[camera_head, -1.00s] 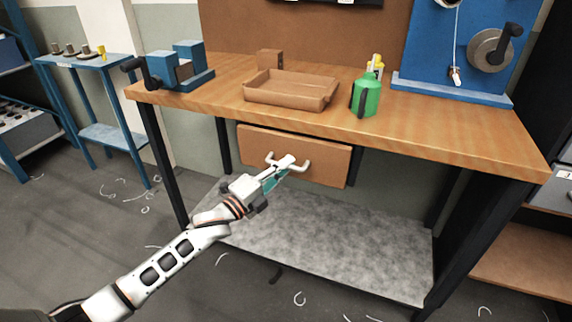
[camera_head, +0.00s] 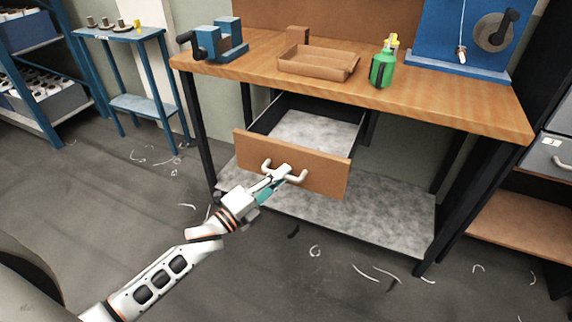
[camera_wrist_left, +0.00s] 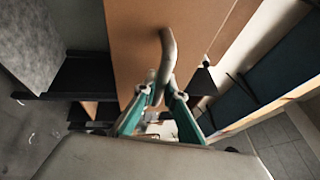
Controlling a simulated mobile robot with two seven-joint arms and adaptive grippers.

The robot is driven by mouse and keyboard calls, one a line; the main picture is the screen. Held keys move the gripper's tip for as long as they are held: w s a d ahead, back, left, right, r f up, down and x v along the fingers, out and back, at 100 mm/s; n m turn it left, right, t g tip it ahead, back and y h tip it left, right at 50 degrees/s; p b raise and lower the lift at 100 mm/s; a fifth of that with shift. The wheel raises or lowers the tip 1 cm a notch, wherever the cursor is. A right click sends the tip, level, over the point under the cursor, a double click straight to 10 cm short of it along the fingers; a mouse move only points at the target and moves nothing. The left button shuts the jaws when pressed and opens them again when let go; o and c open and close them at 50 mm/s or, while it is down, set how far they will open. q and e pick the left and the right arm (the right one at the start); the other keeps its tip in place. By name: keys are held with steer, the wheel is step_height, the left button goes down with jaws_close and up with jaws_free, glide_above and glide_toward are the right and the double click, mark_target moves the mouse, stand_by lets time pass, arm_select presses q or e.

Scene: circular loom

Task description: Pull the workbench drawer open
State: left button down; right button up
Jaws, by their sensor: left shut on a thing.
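The workbench drawer (camera_head: 318,174) has a wooden front and dark side walls, and it stands well out from under the bench top (camera_head: 440,95). The part of its inside that shows is grey and looks empty. My left gripper (camera_head: 279,177) is shut on the drawer's pale bar handle (camera_head: 297,178), whose two ends show on either side of the fingers. In the left wrist view the handle (camera_wrist_left: 167,55) runs down between the green-sided fingers (camera_wrist_left: 158,105), against the drawer front (camera_wrist_left: 135,30). My right gripper is not in view.
On the bench top are a blue vise (camera_head: 220,42), a wooden tray (camera_head: 318,64) and a green bottle (camera_head: 382,70). A grey lower shelf (camera_head: 390,220) lies below the drawer. The floor in front is open, with scattered pale scraps (camera_head: 375,274).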

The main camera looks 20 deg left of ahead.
arm_select(q)
steer(key=shift+s+p, duration=0.3)
steer(key=shift+s, duration=1.45)
steer(key=c, duration=2.1)
jaws_free()
steer(key=shift+a, duration=0.1)
steer(key=v, duration=1.2)
